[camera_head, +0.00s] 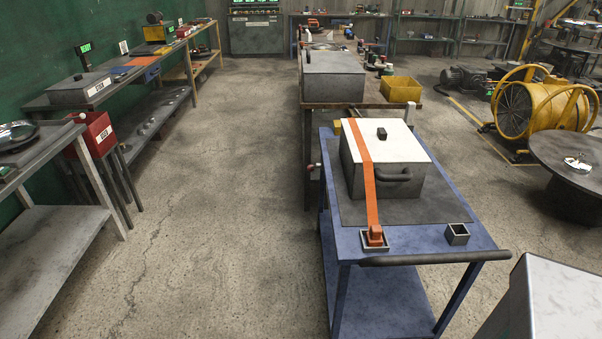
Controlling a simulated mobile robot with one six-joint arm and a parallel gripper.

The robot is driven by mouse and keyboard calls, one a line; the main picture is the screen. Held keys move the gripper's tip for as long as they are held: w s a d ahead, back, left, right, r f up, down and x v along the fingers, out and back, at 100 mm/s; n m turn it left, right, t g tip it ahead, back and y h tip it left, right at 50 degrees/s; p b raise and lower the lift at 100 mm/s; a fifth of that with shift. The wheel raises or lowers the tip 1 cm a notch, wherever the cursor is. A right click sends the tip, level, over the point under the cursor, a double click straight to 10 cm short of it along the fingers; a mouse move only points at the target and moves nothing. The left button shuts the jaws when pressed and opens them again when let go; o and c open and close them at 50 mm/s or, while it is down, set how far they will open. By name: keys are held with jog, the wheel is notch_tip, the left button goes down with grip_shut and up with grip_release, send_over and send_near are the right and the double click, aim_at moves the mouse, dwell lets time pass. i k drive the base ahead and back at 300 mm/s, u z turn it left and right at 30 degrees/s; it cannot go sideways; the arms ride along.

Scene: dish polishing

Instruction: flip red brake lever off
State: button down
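A blue cart (468,237) with a dark handle bar (435,258) stands in the middle right. A small red and white piece (311,167) shows at its left side; it is too small to tell whether it is the red brake lever or how it is set. An orange-red block (375,238) sits in a small square frame at the cart's front left corner, at the lower end of an orange strap (368,180). The strap runs over a grey box with a white lid (405,145). My gripper is not in view.
A workbench with a grey case and a yellow bin (400,89) stands behind the cart. Benches and a red box (93,134) line the left wall. A yellow fan (540,105) and round dark table (580,155) are at right. The floor left of the cart is clear.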

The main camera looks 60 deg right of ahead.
aim_at(310, 167)
jog(key=z, duration=0.3)
jog(key=i, duration=1.2)
jog(key=z, duration=0.45)
